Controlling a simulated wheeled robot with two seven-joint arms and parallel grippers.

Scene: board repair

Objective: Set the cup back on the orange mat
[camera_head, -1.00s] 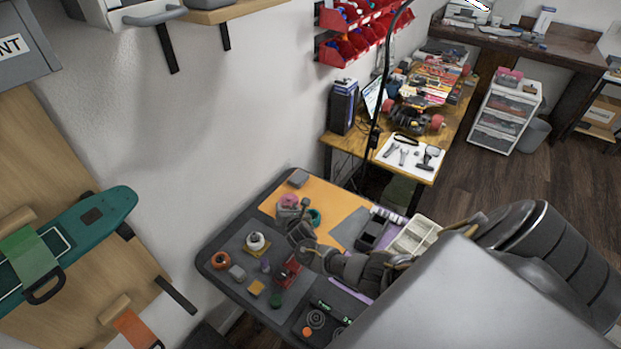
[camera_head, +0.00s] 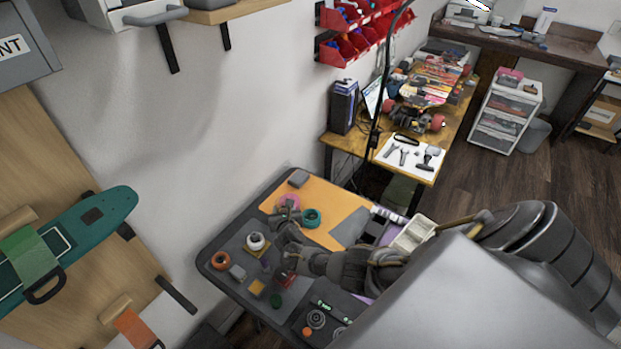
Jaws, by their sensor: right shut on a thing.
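The orange mat (camera_head: 340,203) lies on the grey table, towards its back. My right gripper (camera_head: 283,246) reaches in from the right, left and in front of the mat, close to a white round part on a yellow pad. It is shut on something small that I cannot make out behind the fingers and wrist. I cannot pick out the cup for certain. A pink round part (camera_head: 288,202) and a teal ring (camera_head: 311,217) are on the mat, with a grey metal part (camera_head: 285,216) beside them. My left gripper is not in view.
The white round part (camera_head: 256,241), an orange ring (camera_head: 220,260), a grey block (camera_head: 237,272), a yellow block (camera_head: 256,288) and a red item (camera_head: 286,277) crowd the table's left side. A light tray (camera_head: 413,233) stands right of the mat. The mat's middle is clear.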

